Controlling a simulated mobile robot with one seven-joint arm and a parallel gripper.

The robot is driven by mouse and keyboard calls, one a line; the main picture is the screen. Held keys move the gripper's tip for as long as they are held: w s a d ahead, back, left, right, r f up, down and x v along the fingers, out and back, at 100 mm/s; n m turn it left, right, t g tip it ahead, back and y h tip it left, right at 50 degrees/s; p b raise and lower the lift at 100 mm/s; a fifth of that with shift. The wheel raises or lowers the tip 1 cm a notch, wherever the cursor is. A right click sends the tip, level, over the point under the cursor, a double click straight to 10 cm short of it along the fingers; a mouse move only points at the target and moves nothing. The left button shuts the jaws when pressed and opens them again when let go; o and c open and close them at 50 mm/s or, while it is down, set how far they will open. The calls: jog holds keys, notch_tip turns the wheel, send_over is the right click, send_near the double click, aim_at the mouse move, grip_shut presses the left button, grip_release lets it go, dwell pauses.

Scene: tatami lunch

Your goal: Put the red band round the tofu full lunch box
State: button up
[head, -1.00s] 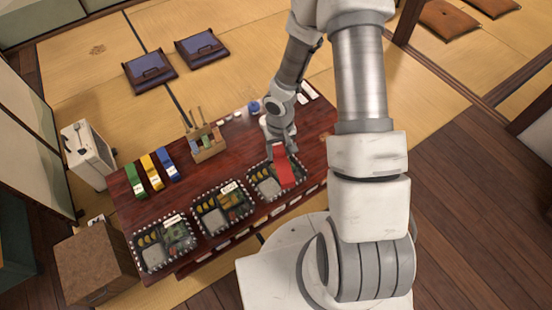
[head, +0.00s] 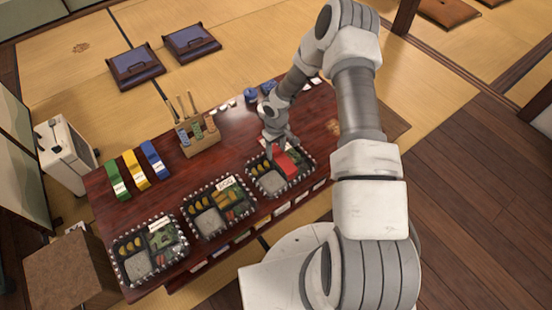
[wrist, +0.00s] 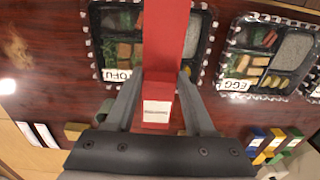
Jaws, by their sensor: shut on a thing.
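The red band (head: 286,163) is in my gripper (head: 275,143), over the right-hand lunch box at the table's front. In the wrist view the red band (wrist: 165,40) hangs lengthwise between the fingers of my gripper (wrist: 160,82), with a white label on its near end. The tofu lunch box (head: 268,184) is black with a pale rim and holds rice and greens. I cannot tell whether the band touches it; its underside is hidden.
The egg lunch box (head: 222,230) and another full box (head: 150,283) stand in a row to the left. Green (head: 117,182), yellow (head: 135,170) and blue bands (head: 153,158) lie at the table's left. A wooden caddy (head: 197,142) stands behind. The table middle is clear.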

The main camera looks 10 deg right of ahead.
jog(key=shift+w+f, duration=0.25)
jog(key=shift+f, duration=0.6)
jog(key=b, duration=0.4)
send_over(276, 169)
notch_tip(276, 169, down, 5)
jog(key=shift+f+b, duration=0.75)
jog(key=shift+f, duration=0.1)
jog(key=shift+f+b, duration=0.85)
jog(key=shift+b, duration=0.1)
dwell(0.6)
jog(key=o, duration=1.1)
jog(key=shift+r, duration=0.1)
jog(key=shift+r+p, duration=2.6)
jog(key=shift+r, duration=1.35)
